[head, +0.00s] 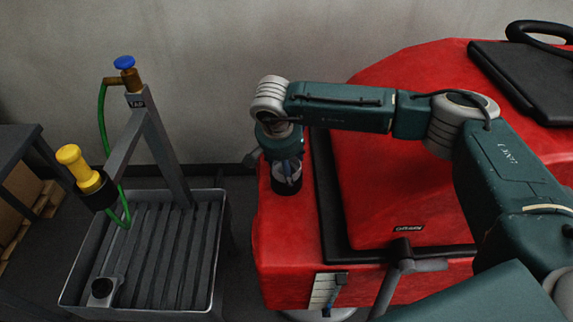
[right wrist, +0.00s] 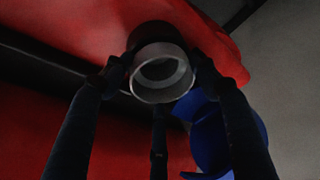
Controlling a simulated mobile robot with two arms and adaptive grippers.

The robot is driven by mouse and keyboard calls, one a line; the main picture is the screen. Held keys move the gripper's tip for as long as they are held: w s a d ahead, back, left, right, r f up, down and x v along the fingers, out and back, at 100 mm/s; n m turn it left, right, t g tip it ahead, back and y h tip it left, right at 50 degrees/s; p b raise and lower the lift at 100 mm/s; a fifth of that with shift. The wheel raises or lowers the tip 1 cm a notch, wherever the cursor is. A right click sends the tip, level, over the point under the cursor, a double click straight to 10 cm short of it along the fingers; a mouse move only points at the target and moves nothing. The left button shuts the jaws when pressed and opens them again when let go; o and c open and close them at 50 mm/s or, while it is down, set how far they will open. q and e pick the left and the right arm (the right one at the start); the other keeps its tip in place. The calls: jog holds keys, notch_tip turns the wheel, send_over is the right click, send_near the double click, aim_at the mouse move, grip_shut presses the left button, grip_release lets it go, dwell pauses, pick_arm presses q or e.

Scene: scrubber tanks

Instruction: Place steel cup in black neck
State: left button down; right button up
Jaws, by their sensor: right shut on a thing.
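In the right wrist view the steel cup (right wrist: 162,74) is a grey open ring, held between the dark fingers of my right gripper (right wrist: 160,75). The gripper is shut on it. In the head view my right gripper (head: 286,168) points down over the left end of the red tank (head: 290,225). The cup is hidden there by the gripper. A short black cylinder, seemingly the black neck (head: 287,187), shows directly below the fingers. A dark ring lies behind the cup in the wrist view; I cannot tell whether the cup is inside the neck. My left gripper is not in view.
A blue part (right wrist: 215,140) lies beside the right finger in the wrist view. A grey slatted sink (head: 215,250) stands left of the tank, with a tap (head: 127,75), a yellow nozzle (head: 78,165) and a small black piece (head: 102,288). A black lid (head: 525,75) is at upper right.

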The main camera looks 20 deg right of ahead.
aim_at(282, 184)
jog(key=o, duration=1.1)
jog(key=shift+o, duration=0.8)
jog(key=shift+f, duration=0.1)
jog(key=shift+r+p, duration=0.3)
jog(key=shift+p, duration=0.05)
jog(key=p+v, duration=0.5)
jog(key=v, duration=0.6)
jog(key=shift+r, duration=0.4)
jog(key=shift+a, duration=0.1)
